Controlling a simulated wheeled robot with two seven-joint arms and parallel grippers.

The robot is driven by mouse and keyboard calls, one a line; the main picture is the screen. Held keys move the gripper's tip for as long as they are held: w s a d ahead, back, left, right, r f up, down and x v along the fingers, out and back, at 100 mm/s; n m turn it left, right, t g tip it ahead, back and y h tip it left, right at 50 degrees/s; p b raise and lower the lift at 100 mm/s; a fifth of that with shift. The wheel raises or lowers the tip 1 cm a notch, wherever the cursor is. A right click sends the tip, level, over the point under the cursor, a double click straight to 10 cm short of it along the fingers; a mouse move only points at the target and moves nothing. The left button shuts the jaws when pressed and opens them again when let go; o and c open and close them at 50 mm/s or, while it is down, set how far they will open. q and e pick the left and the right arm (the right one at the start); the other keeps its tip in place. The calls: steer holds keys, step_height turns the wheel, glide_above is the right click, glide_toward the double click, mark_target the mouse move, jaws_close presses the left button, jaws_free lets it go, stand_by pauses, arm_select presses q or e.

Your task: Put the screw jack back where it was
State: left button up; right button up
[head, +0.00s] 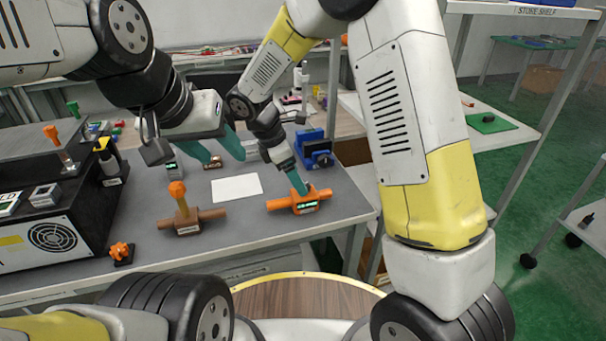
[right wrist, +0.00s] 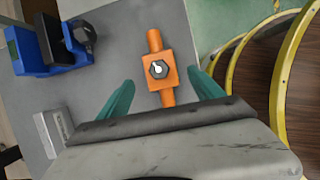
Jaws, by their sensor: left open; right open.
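I cannot tell for sure which thing is the screw jack, as the labels are too small to read. An orange pipe-like fixture (head: 305,201) with a small lit green display lies near the table's right front; in the right wrist view its square body (right wrist: 158,70) shows a hex dial. My right gripper (right wrist: 161,78) is open above it, teal fingers either side, nothing held. My left gripper (head: 224,152) is open and empty above the table's back left. A blue vise-like device (head: 315,150) stands behind the orange fixture and also shows in the right wrist view (right wrist: 35,52).
A brown-orange fixture with an upright lever (head: 183,217) stands left of centre. A star knob on a black base (head: 121,252) is at the front left. A blank white sheet (head: 237,188) lies mid-table. A black fan box (head: 52,237) fills the left. A shelf (head: 535,12) stands right.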

mark_target(291, 198)
steer(key=s+d+r+m+y, duration=0.2)
steer(key=s+d+r+m, duration=0.25)
steer(key=r, duration=0.25)
steer(key=s+d+r+m+y, duration=0.25)
steer(key=d+r+m, duration=0.25)
steer(key=r, duration=0.3)
steer(key=s+d+r+m+t+y, duration=0.1)
steer(key=s+d+r+m+t, duration=0.1)
steer(key=s+m, duration=0.3)
steer(key=s+d+r+m+t+y, duration=0.1)
steer(key=s+d+r+m+t, duration=0.1)
steer(key=s+d+m, duration=0.3)
steer(key=shift+s+r+m+t, duration=0.35)
steer(key=shift+s+m, duration=0.3)
steer(key=shift+s, duration=0.3)
